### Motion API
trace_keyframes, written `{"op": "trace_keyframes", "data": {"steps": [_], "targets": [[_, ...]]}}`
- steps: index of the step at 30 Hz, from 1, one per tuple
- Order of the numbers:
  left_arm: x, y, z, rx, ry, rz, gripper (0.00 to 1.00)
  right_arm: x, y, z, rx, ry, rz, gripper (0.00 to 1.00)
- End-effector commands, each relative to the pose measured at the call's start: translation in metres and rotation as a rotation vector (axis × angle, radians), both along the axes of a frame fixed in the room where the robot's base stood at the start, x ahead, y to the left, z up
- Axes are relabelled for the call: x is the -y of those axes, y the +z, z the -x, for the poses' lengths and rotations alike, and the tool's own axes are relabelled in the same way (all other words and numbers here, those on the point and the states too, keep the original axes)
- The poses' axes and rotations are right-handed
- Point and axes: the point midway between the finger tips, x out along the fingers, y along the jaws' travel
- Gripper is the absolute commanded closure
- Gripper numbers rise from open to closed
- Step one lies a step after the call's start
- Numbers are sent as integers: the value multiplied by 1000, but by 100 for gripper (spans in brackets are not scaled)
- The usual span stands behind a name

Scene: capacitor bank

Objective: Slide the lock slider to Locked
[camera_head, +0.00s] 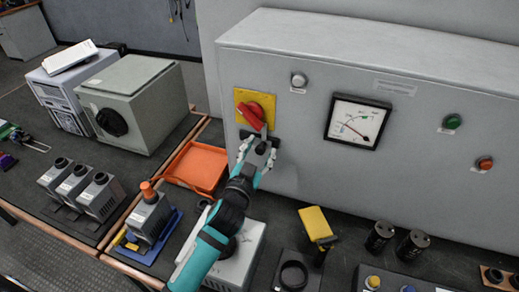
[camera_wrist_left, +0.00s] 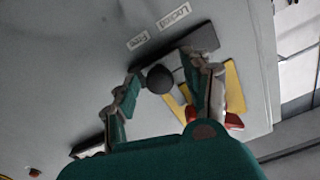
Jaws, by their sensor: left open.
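The lock slider is a dark plate with a round black knob on the grey cabinet front, below the red rotary switch. Its knob (camera_head: 262,148) shows between my fingers in the head view. In the left wrist view the knob (camera_wrist_left: 160,79) stands out from the dark slider plate (camera_wrist_left: 203,40), nearer the end by the "Free" label (camera_wrist_left: 138,40) than the "Locked" label (camera_wrist_left: 174,15). My left gripper (camera_head: 258,152) is open, with one finger on each side of the knob. I cannot tell whether either finger touches it. My right gripper is not in view.
The red switch (camera_head: 253,113) on its yellow plate sits just above the slider, close to one finger. A gauge (camera_head: 357,121) and buttons are farther right. An orange tray (camera_head: 196,167), a yellow-headed tool (camera_head: 315,222) and black cylinders (camera_head: 380,236) are on the bench below.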

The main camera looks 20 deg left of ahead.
Motion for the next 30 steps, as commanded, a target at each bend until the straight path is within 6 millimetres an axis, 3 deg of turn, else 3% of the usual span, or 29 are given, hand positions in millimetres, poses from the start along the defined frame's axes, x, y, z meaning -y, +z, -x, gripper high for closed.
{"op": "trace_keyframes", "data": {"steps": [8, 19, 30], "targets": [[0, 0, -1, -1, 0, 1, 51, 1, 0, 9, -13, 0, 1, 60], [0, 0, -1, -1, 0, 1, 99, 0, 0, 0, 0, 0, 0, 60], [-2, 0, -1, -1, 0, 0, 100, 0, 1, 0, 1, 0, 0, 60]]}}
